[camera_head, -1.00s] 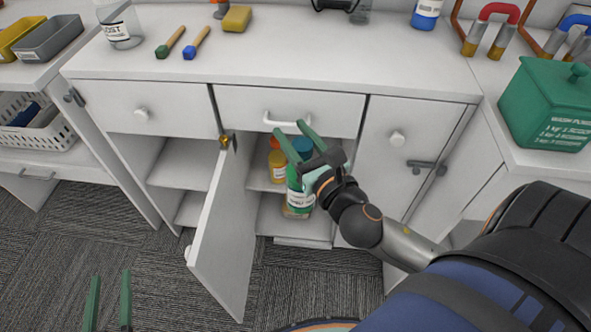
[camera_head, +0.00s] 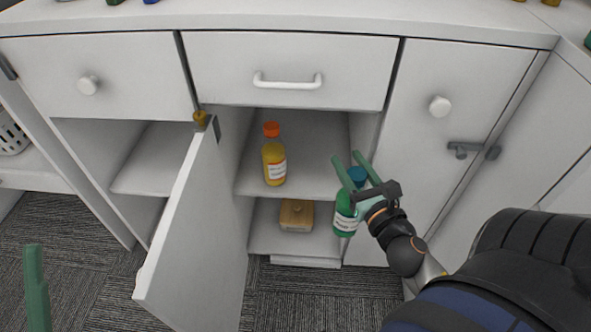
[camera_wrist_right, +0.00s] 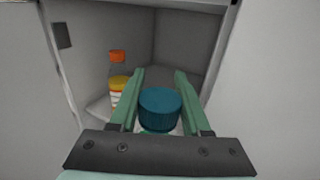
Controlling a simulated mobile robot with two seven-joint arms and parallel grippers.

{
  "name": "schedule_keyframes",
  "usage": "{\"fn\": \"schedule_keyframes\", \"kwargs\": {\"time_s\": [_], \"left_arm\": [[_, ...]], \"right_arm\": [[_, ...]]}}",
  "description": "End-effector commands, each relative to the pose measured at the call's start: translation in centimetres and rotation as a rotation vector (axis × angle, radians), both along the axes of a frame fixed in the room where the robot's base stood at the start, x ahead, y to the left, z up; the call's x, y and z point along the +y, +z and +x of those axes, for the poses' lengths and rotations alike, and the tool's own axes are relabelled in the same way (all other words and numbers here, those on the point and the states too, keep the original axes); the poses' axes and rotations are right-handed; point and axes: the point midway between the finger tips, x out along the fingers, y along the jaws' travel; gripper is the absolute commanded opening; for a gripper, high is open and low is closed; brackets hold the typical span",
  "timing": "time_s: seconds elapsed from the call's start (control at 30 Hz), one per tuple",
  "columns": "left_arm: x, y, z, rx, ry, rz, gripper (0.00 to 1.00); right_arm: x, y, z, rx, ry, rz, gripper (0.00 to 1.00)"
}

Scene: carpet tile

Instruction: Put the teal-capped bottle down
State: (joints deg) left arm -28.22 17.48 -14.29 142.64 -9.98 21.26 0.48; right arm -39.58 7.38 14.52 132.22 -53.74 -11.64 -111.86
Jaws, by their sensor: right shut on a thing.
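The teal-capped bottle (camera_head: 344,212) is green with a white label. It is upright in my right gripper (camera_head: 356,168), at the right side of the open cabinet's front. In the right wrist view its teal cap (camera_wrist_right: 160,108) sits between the two green fingers of my right gripper (camera_wrist_right: 158,85), which is shut on it. The bottle's lower part is hidden in the wrist view; I cannot tell whether its base touches anything. One green finger of my left gripper (camera_head: 37,290) shows at the lower left; its jaw state is not clear.
An orange-capped yellow bottle (camera_head: 274,163) stands on the cabinet's upper shelf (camera_head: 312,178), also seen in the wrist view (camera_wrist_right: 118,85). A small wooden box (camera_head: 297,215) sits on the lower shelf. The open door (camera_head: 192,235) juts out at left. The upper shelf's right side is clear.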

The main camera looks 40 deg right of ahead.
Motion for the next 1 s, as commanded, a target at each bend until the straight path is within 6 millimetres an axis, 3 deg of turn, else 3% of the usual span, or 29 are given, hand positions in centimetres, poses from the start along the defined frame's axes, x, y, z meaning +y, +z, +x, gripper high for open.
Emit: {"fn": "schedule_keyframes", "kwargs": {"time_s": [0.1, 0.27, 0.47, 0.8, 1.0], "left_arm": [[-0.1, -0.2, -0.7, -0.039, -0.010, -0.002, 0.50], [-0.1, 0.1, -1.0, -0.055, -0.014, -0.004, 0.50], [-0.1, 0.3, -1.0, -0.054, -0.014, -0.005, 0.50], [-0.2, -0.7, -0.9, -0.052, -0.011, 0.001, 0.50], [-0.3, -1.2, -0.9, -0.050, -0.011, 0.006, 0.50]], "right_arm": [[-0.6, -1.3, -0.5, -0.003, -0.010, -0.001, 0.00], [-0.9, -1.4, 0.1, -0.007, -0.010, -0.001, 0.00], [-1.8, -1.2, 3.2, -0.009, -0.008, -0.004, 0.00], [-4.0, -1.4, 10.0, -0.009, -0.011, -0.004, 0.00], [-4.8, -1.4, 12.6, -0.006, -0.012, -0.002, 0.00]]}}
